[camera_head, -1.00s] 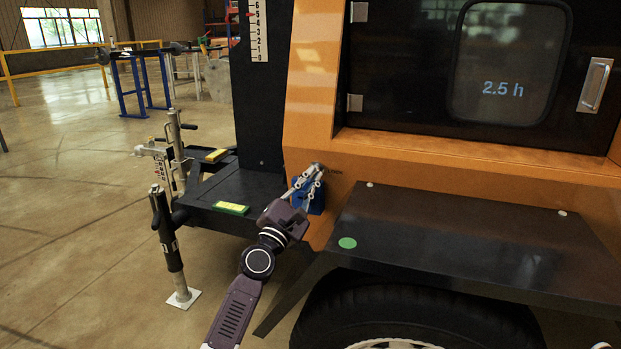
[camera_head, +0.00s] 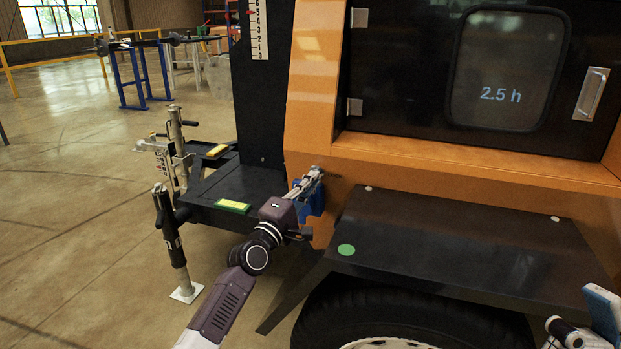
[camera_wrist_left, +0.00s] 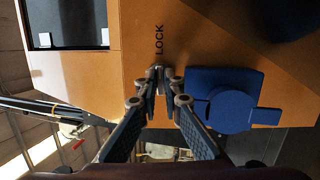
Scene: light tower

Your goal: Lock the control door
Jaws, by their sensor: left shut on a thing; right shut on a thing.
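The orange body of the light tower (camera_head: 315,70) carries the black control door (camera_head: 400,85) with a window. In the left wrist view, the word LOCK (camera_wrist_left: 158,40) is printed on an orange panel. My left gripper (camera_head: 312,174) is at the lower left of the orange body. In the left wrist view, its fingertips (camera_wrist_left: 158,73) are closed together on a small metal lock piece just beside the word, mostly hidden by them. A blue block (camera_wrist_left: 229,107) sits beside the fingers. My right gripper (camera_head: 590,325) is partly in view at the lower right corner; what it holds cannot be made out.
A black fender (camera_head: 450,235) with a green dot stands above the tyre (camera_head: 420,305). A silver door handle (camera_head: 591,94) is at the right. A black drawbar deck (camera_head: 255,185) and a jack stand (camera_head: 170,240) are at the left, with open floor beyond.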

